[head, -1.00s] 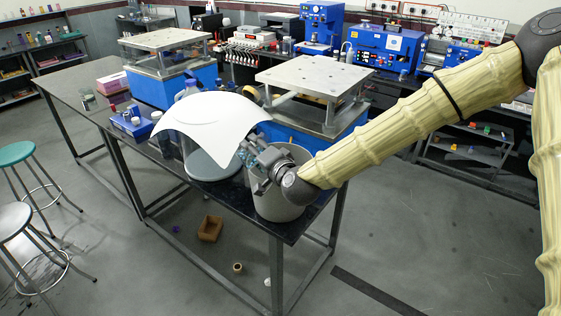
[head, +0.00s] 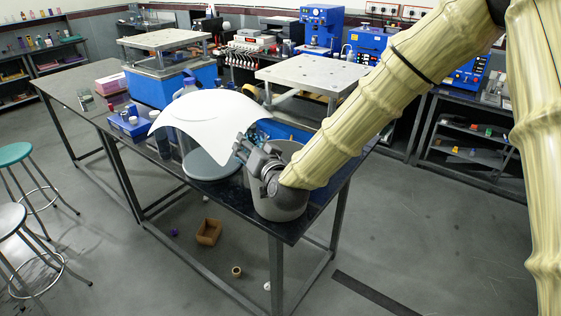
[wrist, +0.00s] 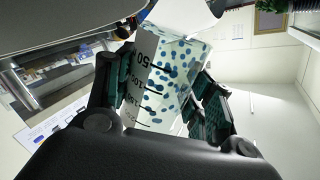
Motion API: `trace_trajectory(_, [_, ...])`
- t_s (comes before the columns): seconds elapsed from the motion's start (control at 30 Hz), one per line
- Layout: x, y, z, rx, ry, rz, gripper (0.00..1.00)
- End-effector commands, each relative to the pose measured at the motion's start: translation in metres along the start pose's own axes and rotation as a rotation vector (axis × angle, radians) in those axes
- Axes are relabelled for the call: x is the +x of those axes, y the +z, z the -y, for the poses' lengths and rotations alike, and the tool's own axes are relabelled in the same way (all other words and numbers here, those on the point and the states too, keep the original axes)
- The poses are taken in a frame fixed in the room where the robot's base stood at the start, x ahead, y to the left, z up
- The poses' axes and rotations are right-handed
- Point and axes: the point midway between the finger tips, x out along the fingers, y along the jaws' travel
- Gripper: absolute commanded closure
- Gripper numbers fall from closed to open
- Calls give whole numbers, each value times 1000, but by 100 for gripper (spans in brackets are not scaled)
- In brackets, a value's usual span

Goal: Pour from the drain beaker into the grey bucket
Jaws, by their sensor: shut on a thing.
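My gripper (head: 257,156) is over the left rim of the grey bucket (head: 281,206), which stands upright at the table's near right corner. In the wrist view my gripper (wrist: 168,95) is shut on the drain beaker (wrist: 163,82), a clear vessel with dark volume marks and blue spots. Its jaws press on both sides of it. In the head view the beaker is mostly hidden by my gripper and a white curved sheet, so I cannot tell its exact tilt. The bucket's inside is largely hidden by my arm.
The white curved sheet (head: 205,112) is close left of my gripper, above a grey round plate (head: 212,166). Metal-topped stands (head: 312,74) are behind. A blue box (head: 130,126) with small items is left on the dark table (head: 85,82). Stools (head: 12,215) stand at left.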

Motion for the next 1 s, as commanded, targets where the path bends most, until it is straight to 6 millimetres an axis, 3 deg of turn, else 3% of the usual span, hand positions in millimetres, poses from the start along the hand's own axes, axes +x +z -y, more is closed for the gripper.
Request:
trace_trajectory(0.1, [0, 8, 2, -60, -1, -12, 75])
trace_trajectory(0.37, [-3, 4, 15, -201, -1, -41, 75])
trace_trajectory(1.0, [-4, 27, 24, -500, 0, -99, 75])
